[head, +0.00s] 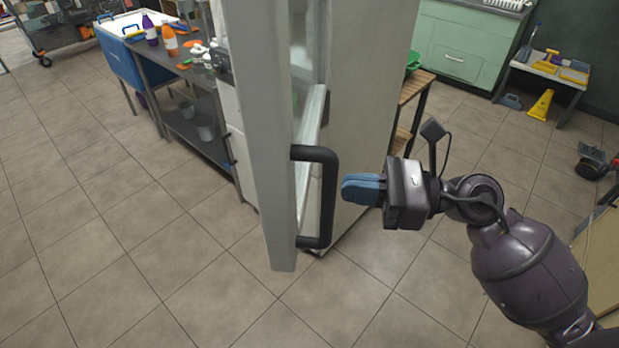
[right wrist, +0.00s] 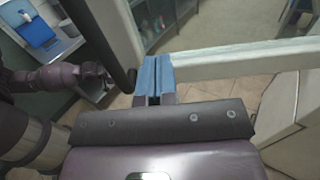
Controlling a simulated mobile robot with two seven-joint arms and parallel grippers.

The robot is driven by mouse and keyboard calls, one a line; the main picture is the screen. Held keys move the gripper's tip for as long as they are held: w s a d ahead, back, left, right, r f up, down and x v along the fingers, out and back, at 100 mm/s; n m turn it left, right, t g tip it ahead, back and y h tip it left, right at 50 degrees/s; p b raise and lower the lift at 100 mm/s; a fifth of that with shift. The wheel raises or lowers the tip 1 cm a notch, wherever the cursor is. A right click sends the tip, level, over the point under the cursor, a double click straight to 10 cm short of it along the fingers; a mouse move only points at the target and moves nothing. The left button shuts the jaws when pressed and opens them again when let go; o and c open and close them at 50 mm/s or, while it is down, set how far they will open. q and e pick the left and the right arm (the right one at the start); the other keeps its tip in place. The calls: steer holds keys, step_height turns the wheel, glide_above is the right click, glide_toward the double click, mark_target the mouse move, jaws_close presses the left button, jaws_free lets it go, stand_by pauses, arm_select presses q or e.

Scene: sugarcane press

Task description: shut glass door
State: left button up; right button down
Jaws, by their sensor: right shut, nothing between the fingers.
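The glass door (head: 269,135) stands ajar and shows almost edge-on in the head view, with a pale grey frame. Its black handle (head: 327,198) is a vertical bar on the near side. My right gripper (head: 361,189) is shut and empty, its blue fingertips just right of the handle. In the right wrist view the shut fingers (right wrist: 152,76) point at the lower corner of the door frame (right wrist: 235,62), beside the handle (right wrist: 104,35). I cannot tell whether they touch the frame. My left gripper does not show in the head view.
A tall pale cabinet (head: 368,90) stands behind the door. A metal table (head: 180,75) with bottles and a blue tub (head: 121,70) is at the left. A wooden rack (head: 413,90) stands behind my right gripper. The tiled floor (head: 130,230) left of the door is clear.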

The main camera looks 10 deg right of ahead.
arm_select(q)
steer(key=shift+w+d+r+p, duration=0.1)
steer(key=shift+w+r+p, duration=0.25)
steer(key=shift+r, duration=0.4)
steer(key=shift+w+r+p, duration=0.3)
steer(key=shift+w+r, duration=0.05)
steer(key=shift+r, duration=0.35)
arm_select(e)
steer(key=x, duration=0.7)
steer(key=shift+f, duration=0.1)
steer(key=shift+a, duration=0.1)
